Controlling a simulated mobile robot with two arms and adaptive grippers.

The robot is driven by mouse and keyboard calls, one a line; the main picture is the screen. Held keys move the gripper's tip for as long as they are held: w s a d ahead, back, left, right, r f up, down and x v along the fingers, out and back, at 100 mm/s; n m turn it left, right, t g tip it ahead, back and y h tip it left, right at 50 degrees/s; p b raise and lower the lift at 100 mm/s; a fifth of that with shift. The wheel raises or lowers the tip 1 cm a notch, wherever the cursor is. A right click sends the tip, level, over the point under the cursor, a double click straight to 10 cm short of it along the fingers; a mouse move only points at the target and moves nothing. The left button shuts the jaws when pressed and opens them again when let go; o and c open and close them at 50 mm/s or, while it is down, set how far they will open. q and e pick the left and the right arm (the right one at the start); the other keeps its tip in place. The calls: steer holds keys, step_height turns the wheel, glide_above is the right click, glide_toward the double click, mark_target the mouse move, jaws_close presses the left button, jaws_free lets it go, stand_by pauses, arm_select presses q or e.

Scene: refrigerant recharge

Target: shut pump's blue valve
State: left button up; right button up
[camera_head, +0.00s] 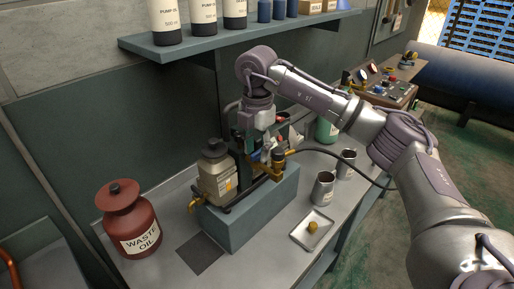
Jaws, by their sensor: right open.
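The pump (216,178), a beige and dark unit with brass fittings, stands on a blue-grey block (247,217) on the bench. Brass valve parts (279,170) sit at its right end, with a small blue piece (278,153) on top that looks like the blue valve. My right gripper (266,152) points down from above at this end, close beside the blue piece. It is open. Its fingers partly hide the valve, and I cannot tell whether they touch it. My left gripper is not in view.
A red waste oil can (130,222) stands at the left of the bench. Metal cups (323,188) and a small tray (312,231) with a brass cap (313,226) are to the right. A black hose (340,160) runs right from the pump. A shelf with bottles (204,22) hangs above.

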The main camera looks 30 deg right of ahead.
mark_target(257, 152)
step_height(257, 152, up, 9)
steer(key=p, duration=0.6)
stand_by(0.3)
stand_by(0.4)
